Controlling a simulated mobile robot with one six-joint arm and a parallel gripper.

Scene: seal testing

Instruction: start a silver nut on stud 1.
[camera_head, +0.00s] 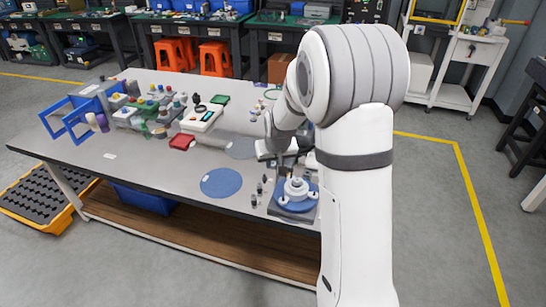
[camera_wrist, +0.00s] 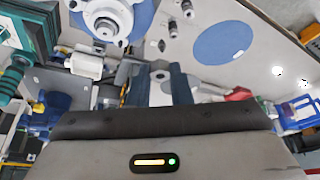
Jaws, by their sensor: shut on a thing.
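In the wrist view my gripper (camera_wrist: 159,72) has its two dark fingers closed on a small silver nut (camera_wrist: 160,77). The round white flange (camera_wrist: 106,16) with its studs is at the upper left of that view, apart from the fingers. In the head view the flange (camera_head: 297,188) sits on a blue round base at the table's front right. My wrist is just behind and above it, and the fingertips are hard to make out there. I cannot tell which stud is number 1.
Several small dark metal parts (camera_head: 254,200) stand left of the flange. A blue round mat (camera_head: 221,183) lies farther left, with bare grey table around it. A red box (camera_head: 182,142), a white device (camera_head: 203,117) and crowded bottles stand farther back left.

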